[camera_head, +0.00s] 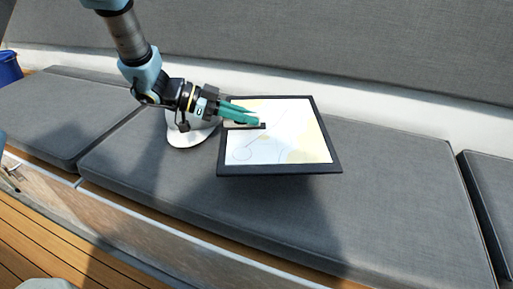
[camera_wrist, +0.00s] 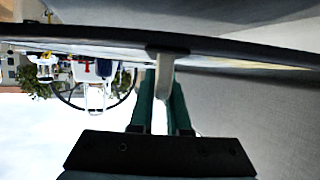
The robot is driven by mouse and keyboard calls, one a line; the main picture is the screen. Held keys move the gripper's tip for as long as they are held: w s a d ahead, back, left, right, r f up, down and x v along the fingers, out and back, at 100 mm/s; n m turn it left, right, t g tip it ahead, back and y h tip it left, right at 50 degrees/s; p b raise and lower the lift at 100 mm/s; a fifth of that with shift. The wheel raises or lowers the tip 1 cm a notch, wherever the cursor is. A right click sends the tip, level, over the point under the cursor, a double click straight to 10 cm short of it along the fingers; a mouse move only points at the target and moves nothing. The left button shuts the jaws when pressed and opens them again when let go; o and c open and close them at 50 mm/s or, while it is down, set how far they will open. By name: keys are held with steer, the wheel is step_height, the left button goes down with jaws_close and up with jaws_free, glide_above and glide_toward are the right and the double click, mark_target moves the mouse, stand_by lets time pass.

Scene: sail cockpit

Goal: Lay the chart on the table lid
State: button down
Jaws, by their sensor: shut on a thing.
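The chart (camera_head: 285,135) is a pale sheet with thin lines and tan patches on a dark-framed board. It is in the middle of the head view, tilted, in front of the grey bench cushion, with a dark shadow below it. My gripper (camera_head: 256,115) reaches it from the left, its teal fingers shut at the board's left part. In the wrist view the chart (camera_wrist: 225,45) shows nearly edge-on across the top, and the fingers (camera_wrist: 163,85) close on a pale tab by its edge. I cannot make out the table lid in either view.
A white cap (camera_head: 185,128) lies on the bench cushion (camera_head: 400,200), partly behind my gripper. A grey backrest (camera_head: 380,50) runs behind. A blue bucket (camera_head: 9,68) stands far left. Wooden deck (camera_head: 40,235) shows lower left. A dark wheel (camera_wrist: 75,100) shows in the wrist view.

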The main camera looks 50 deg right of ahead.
mark_target(246, 133)
steer(key=f, duration=0.5)
steer(key=shift+w+f, duration=0.2)
steer(key=shift+f, duration=2.3)
steer(key=c, duration=0.9)
jaws_free()
steer(key=shift+f, duration=0.15)
steer(key=shift+r, duration=0.2)
steer(key=v, duration=1.2)
